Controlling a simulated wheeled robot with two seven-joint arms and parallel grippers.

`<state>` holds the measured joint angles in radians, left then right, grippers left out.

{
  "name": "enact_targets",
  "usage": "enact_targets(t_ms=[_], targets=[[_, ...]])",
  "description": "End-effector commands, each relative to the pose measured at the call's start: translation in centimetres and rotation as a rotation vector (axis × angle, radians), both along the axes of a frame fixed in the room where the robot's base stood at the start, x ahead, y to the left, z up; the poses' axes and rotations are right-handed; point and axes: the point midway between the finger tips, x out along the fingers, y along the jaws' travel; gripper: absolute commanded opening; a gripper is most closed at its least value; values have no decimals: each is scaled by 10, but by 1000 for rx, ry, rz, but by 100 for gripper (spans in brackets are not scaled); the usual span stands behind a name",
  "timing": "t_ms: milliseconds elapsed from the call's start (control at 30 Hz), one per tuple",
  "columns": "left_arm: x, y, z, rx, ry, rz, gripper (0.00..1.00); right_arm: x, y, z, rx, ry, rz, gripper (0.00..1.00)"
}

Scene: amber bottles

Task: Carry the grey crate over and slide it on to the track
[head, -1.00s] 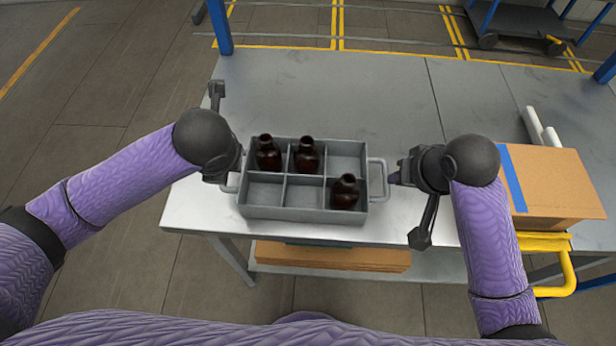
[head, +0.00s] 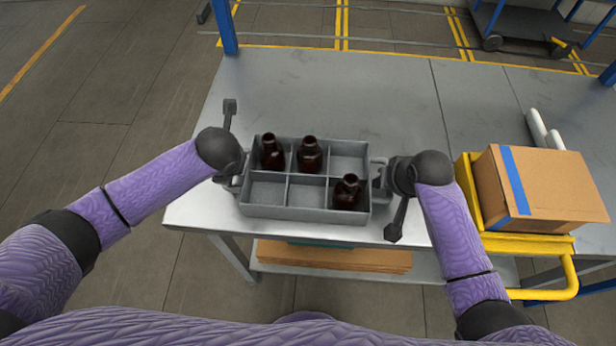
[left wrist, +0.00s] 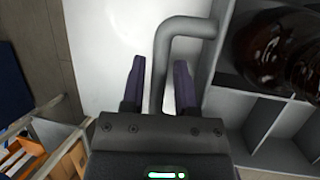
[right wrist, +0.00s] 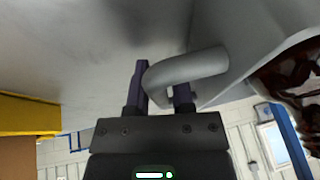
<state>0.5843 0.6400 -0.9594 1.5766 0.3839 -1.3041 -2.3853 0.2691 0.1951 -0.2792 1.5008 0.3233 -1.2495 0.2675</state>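The grey crate (head: 300,212) stands on the metal table, with two rows of three compartments. Amber bottles stand in its back-left (head: 271,153), back-middle (head: 310,156) and front-right (head: 348,192) compartments; the other three are empty. My left gripper (left wrist: 160,85) is open, with the crate's left handle (left wrist: 160,70) between its fingers and a gap visible. My right gripper (right wrist: 160,85) is open around the right handle (right wrist: 190,68), which lies between its fingers.
A cardboard carton (head: 550,190) with blue tape sits on a yellow cart (head: 530,245) at the table's right front. A blue post (head: 228,30) rises at the back left. The table behind the crate (head: 370,95) is clear.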

Motion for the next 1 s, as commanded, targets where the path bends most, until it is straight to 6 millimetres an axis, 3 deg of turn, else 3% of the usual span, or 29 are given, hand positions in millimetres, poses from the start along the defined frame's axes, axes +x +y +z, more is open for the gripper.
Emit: enact_targets(t_ms=[333,467,533,1000], targets=[[2,1,-4,1,0,0,38,2,1,-4,0,-1,0,29],[2,1,-4,0,0,0,12,2,1,-4,0,-1,0,4],[2,1,-4,0,0,0,0,2,1,-4,0,-1,0,0],[2,1,-4,1,0,0,0,2,1,-4,0,0,0,0]])
